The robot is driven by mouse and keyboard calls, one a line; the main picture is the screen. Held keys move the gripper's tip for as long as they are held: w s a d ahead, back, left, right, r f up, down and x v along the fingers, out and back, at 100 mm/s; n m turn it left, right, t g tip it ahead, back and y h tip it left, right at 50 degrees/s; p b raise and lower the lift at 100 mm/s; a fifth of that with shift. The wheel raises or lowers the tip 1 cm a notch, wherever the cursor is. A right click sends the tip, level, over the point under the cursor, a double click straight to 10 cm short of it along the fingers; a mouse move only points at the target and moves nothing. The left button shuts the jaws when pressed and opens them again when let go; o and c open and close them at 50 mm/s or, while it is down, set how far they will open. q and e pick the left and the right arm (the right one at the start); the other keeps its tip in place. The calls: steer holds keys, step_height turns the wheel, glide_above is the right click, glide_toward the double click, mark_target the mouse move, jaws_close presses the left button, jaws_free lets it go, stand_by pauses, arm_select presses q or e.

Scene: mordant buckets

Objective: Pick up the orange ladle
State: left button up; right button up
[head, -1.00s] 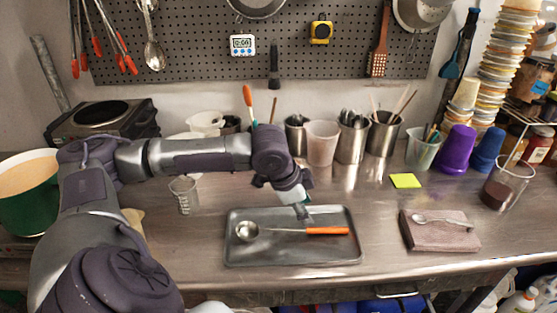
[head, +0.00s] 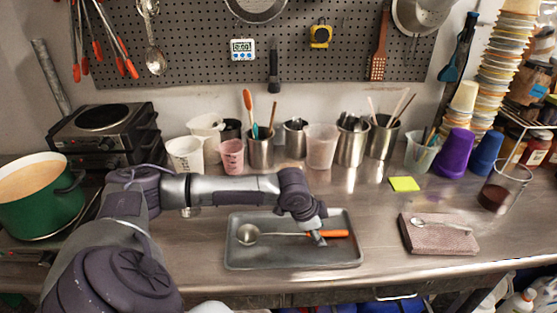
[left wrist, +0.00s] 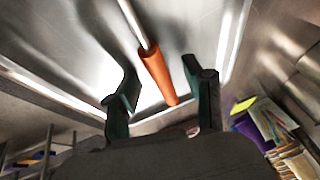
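The orange ladle lies in a grey metal tray (head: 290,262) on the steel counter. Its round metal bowl (head: 248,234) is at the tray's left and its orange handle (head: 338,234) at the right. My left gripper (head: 320,240) is low over the tray at the handle and hides part of it. In the left wrist view the orange handle (left wrist: 157,75) shows between the two spread fingers of my left gripper (left wrist: 160,90), with clear gaps on both sides. My right gripper is not in view.
A spoon lies on a pinkish block (head: 440,242) to the right of the tray. A yellow note (head: 404,184) lies behind it. Several cups and utensil pots line the wall. A green pot (head: 38,200) stands at the left. The counter between tray and block is clear.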

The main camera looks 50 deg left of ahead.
arm_select(q)
steer(key=shift+s+f, duration=0.1)
jaws_close()
